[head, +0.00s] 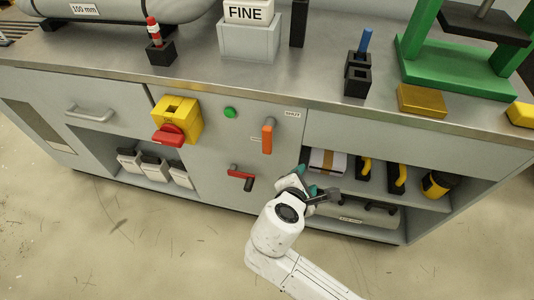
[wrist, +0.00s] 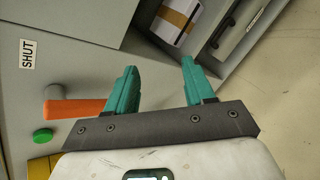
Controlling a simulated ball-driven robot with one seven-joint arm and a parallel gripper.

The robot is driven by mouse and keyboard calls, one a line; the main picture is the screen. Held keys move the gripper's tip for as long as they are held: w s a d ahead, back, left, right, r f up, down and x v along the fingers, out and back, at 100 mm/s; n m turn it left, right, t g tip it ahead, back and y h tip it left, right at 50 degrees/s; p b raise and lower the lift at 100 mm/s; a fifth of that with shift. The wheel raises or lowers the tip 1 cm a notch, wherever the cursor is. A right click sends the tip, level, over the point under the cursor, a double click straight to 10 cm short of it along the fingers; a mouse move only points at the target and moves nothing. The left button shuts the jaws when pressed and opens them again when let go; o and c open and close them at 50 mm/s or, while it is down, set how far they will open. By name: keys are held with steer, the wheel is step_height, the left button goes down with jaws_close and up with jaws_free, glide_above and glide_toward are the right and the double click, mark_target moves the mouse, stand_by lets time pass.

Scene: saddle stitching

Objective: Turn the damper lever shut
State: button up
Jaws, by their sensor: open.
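The damper lever, taken to be the orange-handled lever (head: 267,138), is on the grey cabinet front. Its handle hangs down from a grey pivot. The SHUT label (head: 292,114) is to its upper right. In the wrist view the orange lever (wrist: 78,109) lies left of my fingers, with the SHUT label (wrist: 27,54) at the far left. My gripper (head: 307,181) is below and right of the lever, in front of the cabinet, apart from it. Its teal fingers (wrist: 159,68) are open with nothing between them.
A red-handled lever (head: 241,176) is below the orange one, left of my gripper. A green button (head: 230,112) and a yellow box with a red knob (head: 177,120) are to the left. An open shelf (head: 415,190) with tools is to the right. The floor in front is clear.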

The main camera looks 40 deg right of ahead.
steer(key=w+a+n+t+h+b, duration=0.3)
steer(key=w+a+n, duration=0.1)
steer(key=w+n, duration=0.15)
steer(key=n+t+h+b, duration=0.1)
steer(key=n+t+b, duration=0.15)
steer(key=n, duration=0.35)
glide_toward(266, 144)
steer(key=shift+m+t, duration=0.25)
steer(key=b+x, duration=0.1)
steer(key=x, duration=1)
steer(key=shift+s+f, duration=0.1)
steer(key=shift+s, duration=0.05)
jaws_close()
